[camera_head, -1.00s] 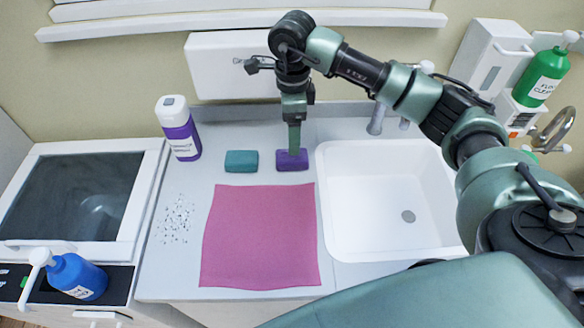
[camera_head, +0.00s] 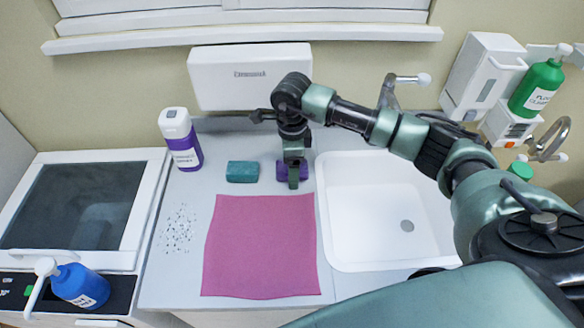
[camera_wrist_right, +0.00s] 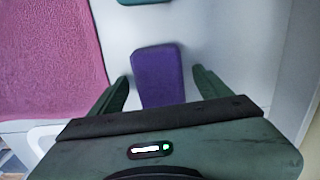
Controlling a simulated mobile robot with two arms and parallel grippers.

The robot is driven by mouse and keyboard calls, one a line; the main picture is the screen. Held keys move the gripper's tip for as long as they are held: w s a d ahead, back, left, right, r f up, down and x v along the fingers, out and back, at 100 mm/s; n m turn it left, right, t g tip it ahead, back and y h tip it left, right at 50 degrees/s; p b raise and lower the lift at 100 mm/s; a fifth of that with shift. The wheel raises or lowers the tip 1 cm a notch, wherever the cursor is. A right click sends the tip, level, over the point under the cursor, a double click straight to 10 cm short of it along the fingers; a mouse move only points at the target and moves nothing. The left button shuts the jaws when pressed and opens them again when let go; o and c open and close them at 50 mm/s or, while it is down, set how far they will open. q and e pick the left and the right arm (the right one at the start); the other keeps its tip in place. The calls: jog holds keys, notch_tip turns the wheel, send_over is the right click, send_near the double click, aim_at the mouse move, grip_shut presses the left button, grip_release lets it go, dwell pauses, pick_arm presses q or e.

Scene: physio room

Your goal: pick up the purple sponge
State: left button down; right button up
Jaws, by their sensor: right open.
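The purple sponge (camera_head: 282,171) lies on the counter just behind the pink cloth, partly hidden by my right gripper in the head view. In the right wrist view the sponge (camera_wrist_right: 157,75) lies between the two spread fingers. My right gripper (camera_head: 293,180) is open and low over the sponge, pointing down, with a finger on either side of it. In the wrist view, the right gripper (camera_wrist_right: 160,90) shows a small gap between the sponge and each finger. Whether the fingertips touch the counter cannot be told. My left gripper is not in view.
A teal sponge (camera_head: 242,172) lies left of the purple one. The pink cloth (camera_head: 260,245) is in front, and the white sink (camera_head: 365,250) is close on the right. A purple-and-white bottle (camera_head: 181,140) stands at the back left.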

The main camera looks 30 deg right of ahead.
jog(key=c, duration=1.4)
jog(key=shift+r, duration=0.15)
notch_tip(320, 180, up, 20)
jog(key=b, duration=0.3)
jog(key=o, duration=0.7)
jog(key=c, duration=0.6)
